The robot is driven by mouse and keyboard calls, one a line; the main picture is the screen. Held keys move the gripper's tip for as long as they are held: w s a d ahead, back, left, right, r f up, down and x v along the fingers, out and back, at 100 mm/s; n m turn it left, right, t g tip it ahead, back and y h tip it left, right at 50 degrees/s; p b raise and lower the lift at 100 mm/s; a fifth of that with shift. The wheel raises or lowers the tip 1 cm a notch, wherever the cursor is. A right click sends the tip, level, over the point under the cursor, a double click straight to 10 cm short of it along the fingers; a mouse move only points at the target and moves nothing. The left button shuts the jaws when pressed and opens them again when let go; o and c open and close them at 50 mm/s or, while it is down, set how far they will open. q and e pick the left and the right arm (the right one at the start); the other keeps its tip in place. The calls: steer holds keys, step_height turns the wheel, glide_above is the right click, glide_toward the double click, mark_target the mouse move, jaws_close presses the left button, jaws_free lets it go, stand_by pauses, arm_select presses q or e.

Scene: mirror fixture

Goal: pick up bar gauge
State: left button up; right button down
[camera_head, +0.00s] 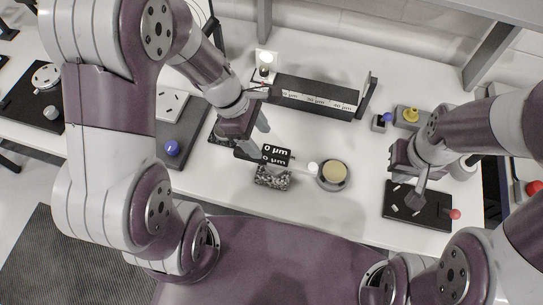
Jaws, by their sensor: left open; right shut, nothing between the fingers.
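A long dark bar (315,85) with a pale strip of µm labels lies at the back middle of the white table; I cannot tell whether it is the bar gauge. A small black block marked "0 µm" (276,151) sits in front of it, above a speckled block (272,178). My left gripper (257,142) is open, its fingers close to the left of the "0 µm" block; I cannot tell whether they touch it. My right gripper (419,201) is shut and empty, over the black tray at the right.
A round part with a cream top (333,173) stands right of the speckled block. The black tray (432,219) holds small pale pieces, with a red ball (455,214) at its edge. A blue ball (172,148) is at left. A yellow knob (411,114) stands at the back right.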

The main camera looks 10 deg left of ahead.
mark_target(273, 150)
arm_select(q)
steer(key=d+f, duration=0.1)
steer(key=w+f, duration=0.1)
steer(key=f, duration=0.1)
steer(key=d+f, duration=0.1)
steer(key=shift+w+d+f, duration=0.15)
steer(key=shift+w+d, duration=0.1)
steer(key=shift+d, duration=0.1)
steer(key=x, duration=0.4)
steer(key=shift+s+a+f+b, duration=0.1)
steer(key=shift+s+f+b, duration=0.05)
steer(key=shift+s+b, duration=0.2)
steer(key=shift+w, duration=0.15)
steer(key=c, duration=0.4)
jaws_close()
arm_select(e)
steer(key=shift+w+d+f, duration=0.3)
steer(key=shift+w+f, duration=0.2)
steer(key=shift+f, duration=0.1)
